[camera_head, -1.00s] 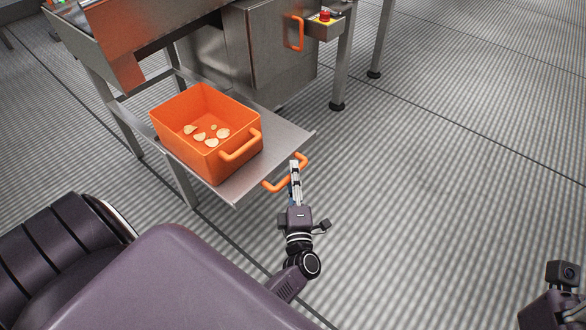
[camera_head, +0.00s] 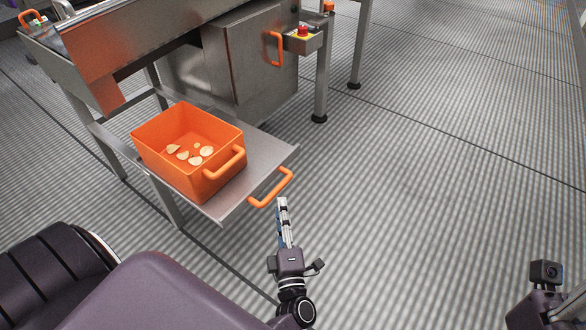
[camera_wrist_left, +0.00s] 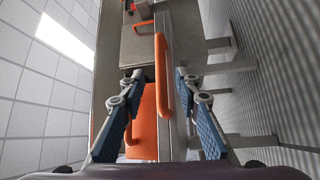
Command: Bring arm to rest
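My left gripper (camera_head: 283,206) is in front of the metal shelf's orange handle (camera_head: 271,188), clear of it and over the floor. In the left wrist view its two blue-padded fingers (camera_wrist_left: 160,84) are spread apart, with the orange handle (camera_wrist_left: 164,75) beyond them and nothing held. My right arm shows at the lower right edge of the head view, but its fingers are not visible.
An orange bin (camera_head: 188,152) with several pale chips in it stands on the pulled-out metal shelf (camera_head: 262,152). A steel machine (camera_head: 250,62) with a red button (camera_head: 303,30) stands behind. The striped floor (camera_head: 430,190) to the right is clear.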

